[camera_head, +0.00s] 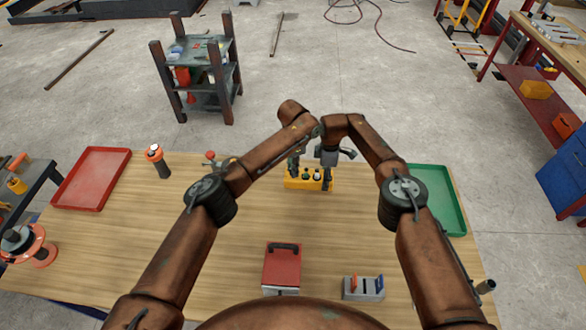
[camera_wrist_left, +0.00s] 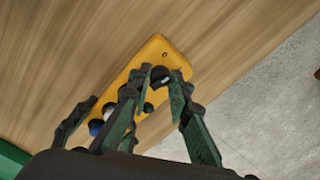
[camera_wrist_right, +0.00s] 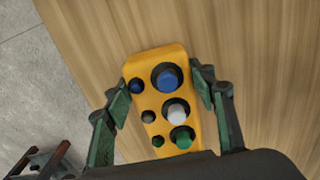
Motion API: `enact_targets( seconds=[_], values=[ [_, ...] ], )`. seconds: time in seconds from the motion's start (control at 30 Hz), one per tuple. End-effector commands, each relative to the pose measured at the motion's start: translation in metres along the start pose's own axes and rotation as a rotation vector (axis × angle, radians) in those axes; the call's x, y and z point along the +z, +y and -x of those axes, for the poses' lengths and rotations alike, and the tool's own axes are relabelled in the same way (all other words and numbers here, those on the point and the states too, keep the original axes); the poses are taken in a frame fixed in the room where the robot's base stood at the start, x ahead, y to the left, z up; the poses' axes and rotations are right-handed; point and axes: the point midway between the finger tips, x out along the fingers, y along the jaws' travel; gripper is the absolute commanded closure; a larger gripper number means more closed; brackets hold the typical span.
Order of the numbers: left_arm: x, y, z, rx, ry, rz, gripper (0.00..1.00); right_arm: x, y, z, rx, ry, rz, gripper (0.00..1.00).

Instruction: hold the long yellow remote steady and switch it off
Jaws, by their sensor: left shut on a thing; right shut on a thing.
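The long yellow remote (camera_head: 308,184) lies on the wooden table near its far edge. The right wrist view shows its face (camera_wrist_right: 150,60) with blue, white, green and dark buttons. My right gripper (camera_wrist_right: 162,80) is shut across the remote's body, one finger on each long side. My left gripper (camera_head: 293,164) is at the remote's left end in the head view. In the left wrist view its fingers (camera_wrist_left: 160,82) close around a black knob (camera_wrist_left: 160,74) near the end of the remote. The fingers partly hide the buttons there.
A red tray (camera_head: 92,180) is at the left and a green tray (camera_head: 447,205) at the right. An orange-topped cylinder (camera_head: 157,162) stands near the red tray. A red case (camera_head: 282,268) and a grey holder (camera_head: 363,288) are at the near side. Table around the remote is mostly clear.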

Motion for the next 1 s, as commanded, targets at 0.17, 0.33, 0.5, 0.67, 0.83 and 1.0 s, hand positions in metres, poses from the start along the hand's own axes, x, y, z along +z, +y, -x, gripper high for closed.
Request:
enact_targets(
  seconds=[0.17, 0.33, 0.5, 0.67, 0.83, 1.0],
  values=[
    [-0.0015, 0.001, 0.0003, 0.002, 0.003, 0.166, 1.0, 0.0, -0.0003, -0.0004, -0.001, 0.0, 0.001, 0.86],
    [-0.0014, 0.0009, 0.0005, 0.001, 0.002, 0.324, 1.0, -0.0001, -0.0004, -0.0005, -0.001, -0.001, 0.001, 0.86],
    [-0.0013, 0.0005, 0.0007, 0.001, 0.003, 0.462, 1.0, -0.0001, -0.0005, -0.0005, -0.001, -0.001, 0.001, 0.86],
    [-0.0011, 0.0004, 0.001, 0.001, 0.002, 0.566, 1.0, -0.0002, -0.0006, -0.0006, -0.001, -0.001, 0.001, 0.86],
    [-0.0011, -0.0001, 0.0012, 0.0, 0.003, 0.643, 1.0, -0.0003, -0.0007, -0.0007, -0.001, -0.001, 0.002, 0.86],
    [-0.0011, -0.0003, 0.0014, -0.001, 0.004, 0.686, 1.0, -0.0003, -0.0008, -0.0008, -0.002, -0.001, 0.002, 0.86]
  ],
)
